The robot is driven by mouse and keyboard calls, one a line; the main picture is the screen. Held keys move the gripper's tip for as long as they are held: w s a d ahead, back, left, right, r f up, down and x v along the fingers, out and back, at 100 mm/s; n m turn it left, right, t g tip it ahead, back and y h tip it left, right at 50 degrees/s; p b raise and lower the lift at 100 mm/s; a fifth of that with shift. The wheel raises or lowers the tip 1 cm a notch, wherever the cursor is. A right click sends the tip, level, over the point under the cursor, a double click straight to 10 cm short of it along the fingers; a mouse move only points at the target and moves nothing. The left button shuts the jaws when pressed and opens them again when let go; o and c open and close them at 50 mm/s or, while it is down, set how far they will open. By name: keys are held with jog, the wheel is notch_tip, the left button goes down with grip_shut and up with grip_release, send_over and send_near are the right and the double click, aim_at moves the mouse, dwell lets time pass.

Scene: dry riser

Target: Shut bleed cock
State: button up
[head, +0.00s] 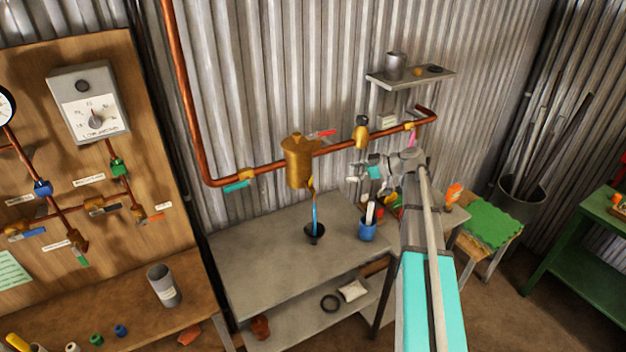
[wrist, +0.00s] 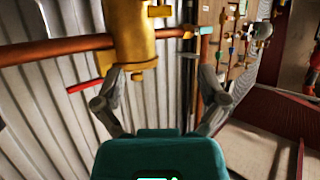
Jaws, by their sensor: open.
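A brass vessel (head: 299,162) sits on the copper pipe along the corrugated wall; it also fills the upper middle of the wrist view (wrist: 132,45). A small brass outlet (head: 311,184) hangs below it, with a thin blue strip, stream or lever, I cannot tell which, running down to a black funnel (head: 315,232). I cannot tell for sure which fitting is the bleed cock. A red lever (head: 322,133) is beside the vessel, also seen in the wrist view (wrist: 85,87). My gripper (head: 364,172) is open and empty, right of the vessel and apart from it in the head view.
A teal lever (head: 236,186) is on the pipe at left. A shelf (head: 410,77) is above the pipe. A wooden board (head: 70,150) with a gauge and valves stands at left.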

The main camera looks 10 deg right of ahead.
aim_at(311, 180)
jog(key=shift+a, duration=0.1)
jog(key=b+x, duration=0.5)
jog(key=x, duration=0.8)
jog(key=shift+w+a+f, duration=0.2)
jog(key=shift+a, duration=0.05)
jog(key=shift+c, duration=0.2)
jog(key=c, duration=1.1)
jog(key=shift+s+m+t+h, duration=0.15)
jog(key=shift+m+t+h, duration=0.25)
jog(key=shift+m+t, duration=0.1)
jog(key=m+t+h, duration=0.2)
jog(key=m+t, duration=0.1)
jog(key=shift+s+a+m, duration=0.15)
jog(key=shift+s+m, duration=0.05)
jog(key=shift+m, duration=0.1)
jog(key=shift+w+m+t+h, duration=0.15)
jog(key=shift+m+t+h, duration=1.25)
jog(key=shift+m+h, duration=0.95)
jog(key=shift+h, duration=0.35)
